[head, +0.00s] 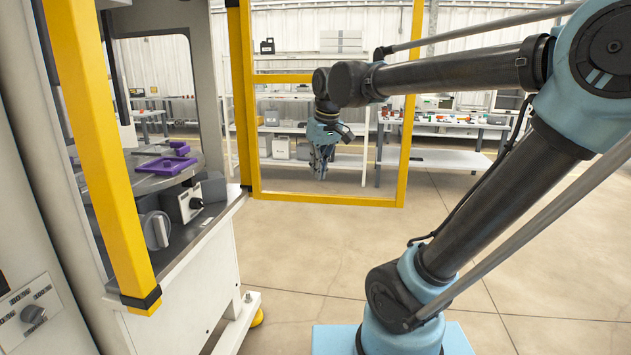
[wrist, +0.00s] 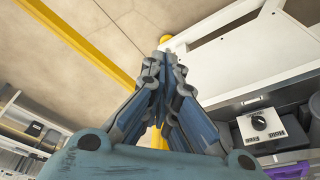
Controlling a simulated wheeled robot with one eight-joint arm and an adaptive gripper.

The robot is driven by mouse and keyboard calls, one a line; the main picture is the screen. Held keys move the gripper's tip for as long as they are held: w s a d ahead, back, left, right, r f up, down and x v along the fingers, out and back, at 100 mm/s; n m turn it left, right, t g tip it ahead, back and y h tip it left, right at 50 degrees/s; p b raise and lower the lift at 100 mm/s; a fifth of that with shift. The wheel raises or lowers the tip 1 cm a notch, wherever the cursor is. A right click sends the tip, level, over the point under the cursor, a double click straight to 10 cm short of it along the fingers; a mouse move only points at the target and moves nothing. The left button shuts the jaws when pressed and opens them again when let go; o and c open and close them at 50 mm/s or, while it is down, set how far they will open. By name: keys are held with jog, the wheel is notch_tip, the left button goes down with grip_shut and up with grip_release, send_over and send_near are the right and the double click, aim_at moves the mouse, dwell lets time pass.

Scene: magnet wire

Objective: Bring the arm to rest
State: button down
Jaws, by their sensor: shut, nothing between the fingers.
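My gripper (head: 321,165) hangs from the end of my arm in the head view, pointing down, in front of the yellow-framed opening and to the right of the machine. In the wrist view my gripper (wrist: 165,62) has its fingers together, with nothing between them. It is in free air and touches nothing that I can see. My arm stretches from its blue base at the lower right up and over to the left.
The machine (head: 205,280) with a yellow door frame (head: 258,110) stands at the left. Its table holds a purple part (head: 166,165) and a control box with a knob (head: 190,203). Benches with small items (head: 440,122) stand behind. The floor (head: 290,245) between is clear.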

jog(key=s+d+f+m, duration=0.3)
jog(key=s+d+f, duration=0.4)
jog(key=d+f, duration=0.2)
jog(key=s+d+f+m+h, duration=0.1)
jog(key=s+d+f+m, duration=0.2)
jog(key=s+d+f, duration=0.5)
notch_tip(320, 180, down, 3)
jog(key=shift+d+f, duration=0.2)
jog(key=shift+d, duration=0.4)
